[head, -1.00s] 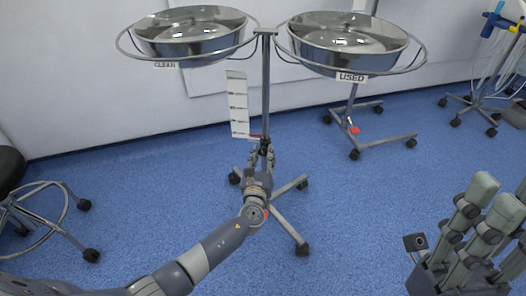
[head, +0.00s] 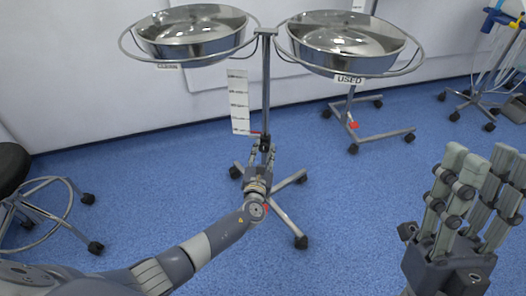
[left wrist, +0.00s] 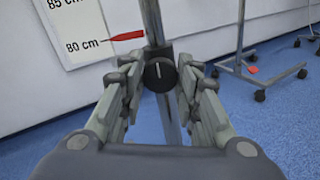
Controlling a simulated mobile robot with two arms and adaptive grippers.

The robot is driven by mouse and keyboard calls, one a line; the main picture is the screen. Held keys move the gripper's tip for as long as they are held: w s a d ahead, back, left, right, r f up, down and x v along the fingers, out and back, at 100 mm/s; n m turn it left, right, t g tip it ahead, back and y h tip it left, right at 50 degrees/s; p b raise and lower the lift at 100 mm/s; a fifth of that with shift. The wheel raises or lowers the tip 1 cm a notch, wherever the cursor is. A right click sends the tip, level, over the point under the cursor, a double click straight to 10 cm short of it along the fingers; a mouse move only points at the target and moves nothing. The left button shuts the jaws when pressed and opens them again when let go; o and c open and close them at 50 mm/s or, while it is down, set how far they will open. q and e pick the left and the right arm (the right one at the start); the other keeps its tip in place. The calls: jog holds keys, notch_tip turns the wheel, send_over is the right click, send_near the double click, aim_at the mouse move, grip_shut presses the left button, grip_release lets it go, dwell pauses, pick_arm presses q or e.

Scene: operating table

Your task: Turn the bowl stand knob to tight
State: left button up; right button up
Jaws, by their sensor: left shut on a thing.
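The bowl stand's pole (head: 266,95) rises in the middle of the head view and carries two steel bowls, one left (head: 192,35) and one right (head: 345,42). The dark round knob (left wrist: 159,74) sits on the pole in the left wrist view, its white line about upright. My left gripper (head: 263,150) is shut on the knob, with its fingers (left wrist: 160,82) at the left and right sides of it. In the head view the fingers partly cover the knob. My right gripper (head: 477,160) is open and empty at the right, away from the stand.
A height scale (head: 238,102) hangs beside the pole; a red pointer (left wrist: 127,37) is near its 80 cm mark. The stand's wheeled base (head: 287,215) is on the blue floor. A stool (head: 45,190) is at left, another wheeled stand (head: 375,137) behind at right. Floor between is clear.

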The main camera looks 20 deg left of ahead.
pick_arm(q)
jog(key=shift+f, duration=0.15)
jog(key=o, duration=1.1)
jog(key=s, duration=0.4)
jog(key=s+d, duration=0.1)
jog(key=s, duration=0.3)
jog(key=s+d, duration=0.1)
jog(key=s, duration=0.3)
jog(key=shift+w, duration=0.1)
